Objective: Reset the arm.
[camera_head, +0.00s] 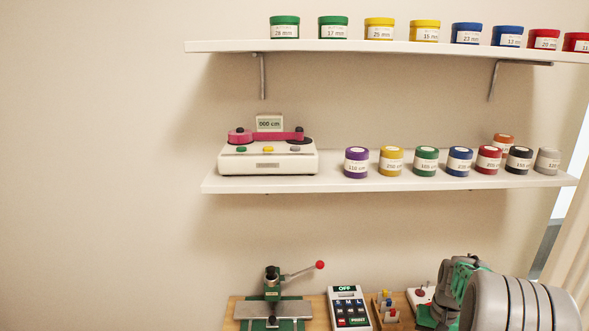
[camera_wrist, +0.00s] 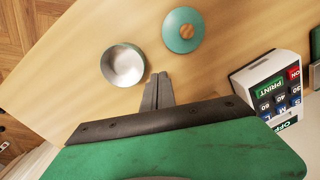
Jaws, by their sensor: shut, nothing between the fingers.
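My gripper (camera_wrist: 158,92) shows in the wrist view, its two grey fingers closed together with nothing between them. It is over the wooden table (camera_wrist: 60,75). A round silver dish (camera_wrist: 123,65) lies just left of the fingertips. A teal round piece with a wooden knob (camera_wrist: 183,31) lies beyond them to the right. In the head view my grey and green arm fills the lower right, and I cannot make out the fingers there.
A white keypad device reading OFF stands right of the gripper (camera_wrist: 268,85) and at the table's back (camera_head: 349,308). A green press (camera_head: 272,308) is left of it. Two wall shelves (camera_head: 230,46) (camera_head: 235,186) hold several labelled jars; the lower also bears a white machine (camera_head: 268,157).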

